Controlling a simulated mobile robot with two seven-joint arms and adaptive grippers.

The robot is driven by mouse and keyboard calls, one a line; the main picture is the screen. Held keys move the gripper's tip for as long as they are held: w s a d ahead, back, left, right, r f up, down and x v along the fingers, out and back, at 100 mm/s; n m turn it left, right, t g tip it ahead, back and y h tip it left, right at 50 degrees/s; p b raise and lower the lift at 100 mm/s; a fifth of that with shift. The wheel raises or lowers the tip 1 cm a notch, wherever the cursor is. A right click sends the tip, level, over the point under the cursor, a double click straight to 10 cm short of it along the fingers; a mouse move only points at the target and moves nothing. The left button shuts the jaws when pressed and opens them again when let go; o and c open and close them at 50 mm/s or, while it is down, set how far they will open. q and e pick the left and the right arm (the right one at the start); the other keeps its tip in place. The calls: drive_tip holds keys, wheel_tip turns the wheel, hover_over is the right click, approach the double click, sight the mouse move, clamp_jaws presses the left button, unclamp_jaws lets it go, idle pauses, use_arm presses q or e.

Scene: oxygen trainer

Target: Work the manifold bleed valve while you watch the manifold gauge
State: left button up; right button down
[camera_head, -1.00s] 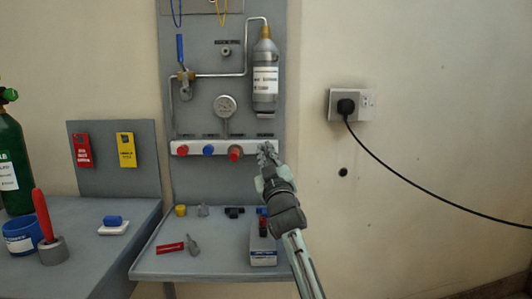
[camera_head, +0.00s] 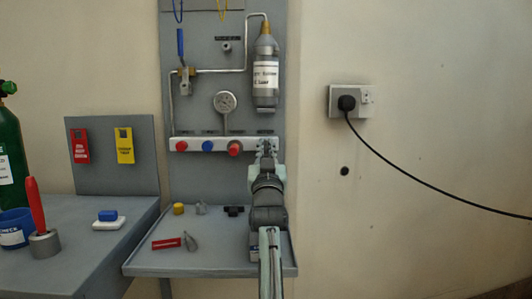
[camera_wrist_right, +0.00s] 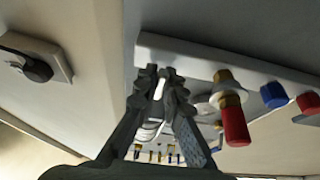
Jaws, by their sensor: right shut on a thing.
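The manifold (camera_head: 195,145) is a white bar on the grey panel, with a red knob (camera_head: 182,146), a blue knob (camera_head: 208,146) and a larger red knob (camera_head: 235,148). The manifold gauge (camera_head: 225,102) is a round dial above it; its reading is too small to make out. My right gripper (camera_head: 266,146) is at the bar's right end. In the right wrist view its fingers (camera_wrist_right: 162,85) are closed around a small pale part, apparently the bleed valve, mostly hidden between them. The manifold (camera_wrist_right: 205,67) and its larger red knob (camera_wrist_right: 236,125) show beside the fingers. My left gripper is out of view.
A grey cylinder (camera_head: 265,75) hangs above my right gripper. The shelf (camera_head: 210,262) below holds a red tag (camera_head: 166,243) and small fittings. A wall socket (camera_head: 350,101) with a black cable is to the right. The wall between socket and panel is clear.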

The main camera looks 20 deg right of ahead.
idle(0.3)
drive_tip(key=c, duration=1.6)
unclamp_jaws()
